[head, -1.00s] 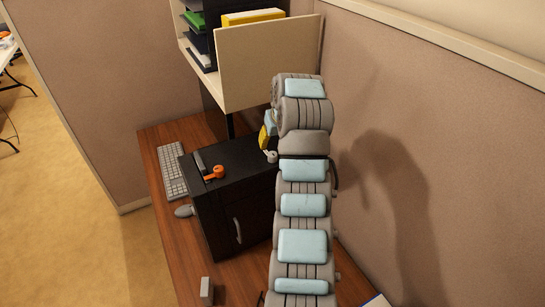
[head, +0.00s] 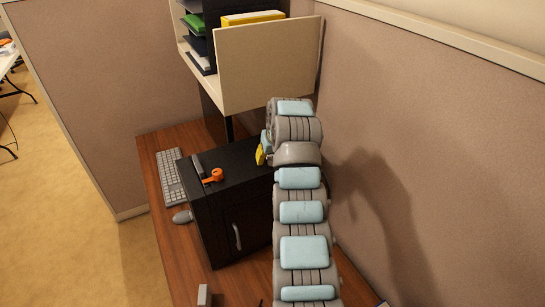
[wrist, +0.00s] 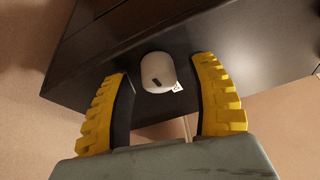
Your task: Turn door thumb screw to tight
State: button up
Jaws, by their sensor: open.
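A black cabinet (head: 225,193) stands on the wooden desk, with a door and grey handle (head: 237,236) on its front. In the wrist view a whitish rounded knob-like thing (wrist: 157,70) with a small dark slot and a pale tag sits against a dark surface. I cannot tell for certain that it is the thumb screw. My gripper (wrist: 160,72) is open, with yellow-padded fingers on either side of the knob and visible gaps. In the head view one yellow finger (head: 260,155) shows at the cabinet's far right; my arm hides the rest.
An orange tool (head: 213,176) lies on top of the cabinet. A keyboard (head: 171,177) and mouse (head: 182,217) lie to its left on the desk (head: 160,150). A shelf (head: 270,68) hangs above and behind. A partition wall (head: 430,150) stands close on the right.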

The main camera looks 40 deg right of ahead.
grip_shut()
jog(key=shift+f, duration=0.15)
dwell(0.4)
jog(key=shift+w+a+m+h+b, duration=0.1)
jog(key=shift+m+h+b, duration=0.2)
jog(key=shift+m+b, duration=0.35)
jog(key=m+b, duration=0.1)
jog(key=m, duration=0.1)
jog(key=m+g+h+b, duration=0.1)
jog(key=m, duration=0.2)
jog(key=shift+g, duration=0.3)
jog(key=m+g+h, duration=0.1)
jog(key=m, duration=0.2)
jog(key=shift+m, duration=0.25)
jog(key=shift+m+g+p, duration=0.3)
jog(key=shift+m, duration=0.6)
jog(key=shift+p, duration=0.35)
